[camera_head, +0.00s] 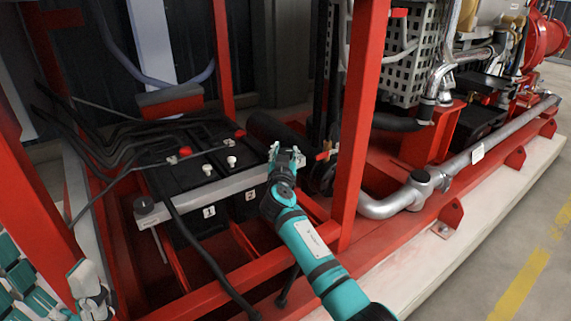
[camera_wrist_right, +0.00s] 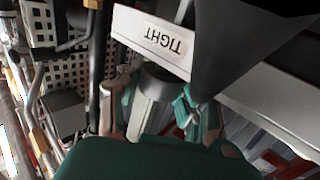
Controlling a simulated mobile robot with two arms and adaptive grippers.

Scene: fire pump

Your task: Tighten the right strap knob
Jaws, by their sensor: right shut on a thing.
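The grey strap bar (camera_head: 225,187) runs across the front of the black batteries (camera_head: 190,165). My right gripper (camera_head: 284,158) is at the bar's right end and covers the right strap knob in the head view. In the right wrist view, the grey knob (camera_wrist_right: 152,92) sits between the gripper fingers (camera_wrist_right: 155,108), below a white label (camera_wrist_right: 152,40) reading TIGHT upside down. The gripper is shut on this knob. The left strap knob (camera_head: 145,206) is at the bar's left end. My left gripper (camera_head: 92,293) is at the lower left, away from the bar; its jaw state is unclear.
A red frame post (camera_head: 361,120) stands just right of my right gripper. A red rail (camera_head: 235,270) lies in front of the batteries. Black cables (camera_head: 195,240) hang over the bar. A silver pipe (camera_head: 450,170) runs along the right side. Open floor (camera_head: 525,235) lies farther right.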

